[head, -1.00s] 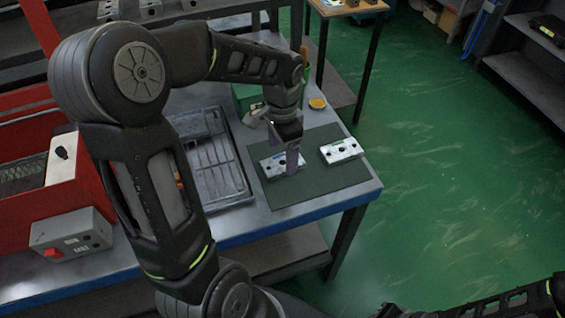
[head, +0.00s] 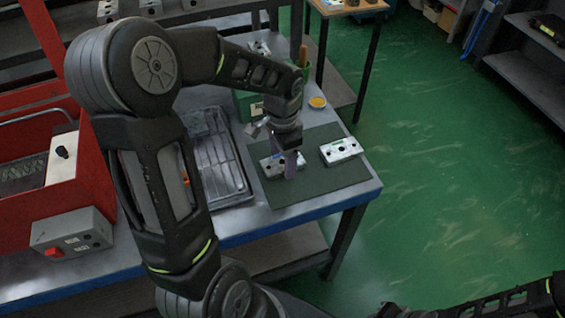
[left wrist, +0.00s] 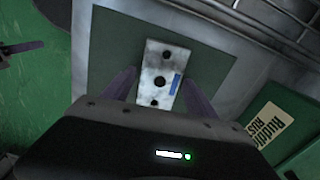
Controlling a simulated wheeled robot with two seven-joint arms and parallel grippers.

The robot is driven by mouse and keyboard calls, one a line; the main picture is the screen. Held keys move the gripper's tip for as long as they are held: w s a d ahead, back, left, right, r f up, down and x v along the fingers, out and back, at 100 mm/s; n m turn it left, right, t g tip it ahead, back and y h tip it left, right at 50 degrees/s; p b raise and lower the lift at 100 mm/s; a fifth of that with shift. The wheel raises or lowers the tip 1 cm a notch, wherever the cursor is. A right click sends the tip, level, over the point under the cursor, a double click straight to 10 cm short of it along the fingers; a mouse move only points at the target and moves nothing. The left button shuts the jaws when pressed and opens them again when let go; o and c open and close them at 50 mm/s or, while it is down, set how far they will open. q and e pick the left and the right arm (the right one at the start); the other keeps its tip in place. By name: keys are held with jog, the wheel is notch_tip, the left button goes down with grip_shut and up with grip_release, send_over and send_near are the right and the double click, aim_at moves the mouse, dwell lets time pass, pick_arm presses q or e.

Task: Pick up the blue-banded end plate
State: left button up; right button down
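The blue-banded end plate (head: 269,167) is a pale metal block with dark holes, lying on the left part of the dark green mat (head: 315,188). In the left wrist view the plate (left wrist: 160,62) shows its blue band on its right side. My left gripper (head: 289,166) points down over this plate and partly hides it in the head view. In the left wrist view its two fingers (left wrist: 161,80) are apart, one on each side of the plate, with visible gaps. I cannot tell the exact fingertip height.
A second pale plate (head: 341,151) lies to the right on the mat. A grey tray (head: 238,190) is left of the mat. A green box (left wrist: 280,122) and a yellow round item (head: 317,102) stand behind. The table's blue front edge (head: 330,207) is close.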

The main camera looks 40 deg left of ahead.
aim_at(283, 161)
pick_arm(q)
grip_shut()
dwell(0.5)
jog(key=shift+r, duration=0.1)
notch_tip(283, 161, up, 10)
dwell(0.6)
dwell(0.4)
